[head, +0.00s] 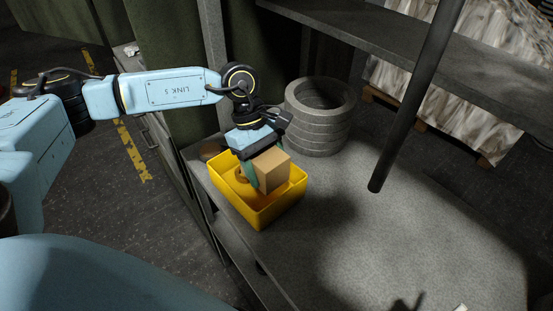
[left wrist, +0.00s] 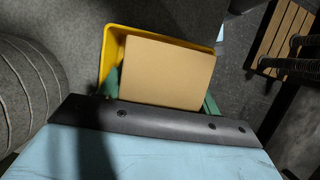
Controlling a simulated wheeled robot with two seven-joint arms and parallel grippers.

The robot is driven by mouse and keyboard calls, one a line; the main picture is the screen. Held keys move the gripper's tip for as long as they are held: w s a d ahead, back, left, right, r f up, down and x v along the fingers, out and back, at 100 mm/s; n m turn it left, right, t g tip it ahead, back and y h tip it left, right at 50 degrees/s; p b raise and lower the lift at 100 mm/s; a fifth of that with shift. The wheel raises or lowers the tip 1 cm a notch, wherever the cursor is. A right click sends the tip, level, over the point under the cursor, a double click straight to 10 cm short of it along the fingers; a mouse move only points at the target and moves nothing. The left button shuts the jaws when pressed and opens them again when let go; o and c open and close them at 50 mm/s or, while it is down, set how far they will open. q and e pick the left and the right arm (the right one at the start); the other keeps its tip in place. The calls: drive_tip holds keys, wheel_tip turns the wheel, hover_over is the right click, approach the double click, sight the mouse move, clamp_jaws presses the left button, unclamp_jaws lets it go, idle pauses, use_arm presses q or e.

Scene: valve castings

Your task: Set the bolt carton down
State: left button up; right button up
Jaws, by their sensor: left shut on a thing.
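The bolt carton (head: 272,170) is a plain tan box. My left gripper (head: 254,170) is shut on it, with green fingers at its sides. In the head view the carton is over the yellow bin (head: 262,214), within its walls; I cannot tell whether it touches the bin floor. In the left wrist view the carton (left wrist: 168,72) fills the middle, between the green fingertips (left wrist: 162,98), and the yellow bin rim (left wrist: 107,58) shows behind it. A brownish round part (head: 241,176) is partly visible inside the bin. My right gripper is not in view.
The bin stands on a grey bench (head: 350,230) near its left edge. A stack of grey rings (head: 320,120) stands just behind the bin. A dark post (head: 415,100) crosses the view at right. A grey shelf (head: 420,40) spans above.

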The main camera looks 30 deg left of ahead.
use_arm(q)
drive_tip(key=shift+s+f, duration=0.15)
drive_tip(key=shift+f, duration=0.5)
drive_tip(key=shift+b, duration=0.3)
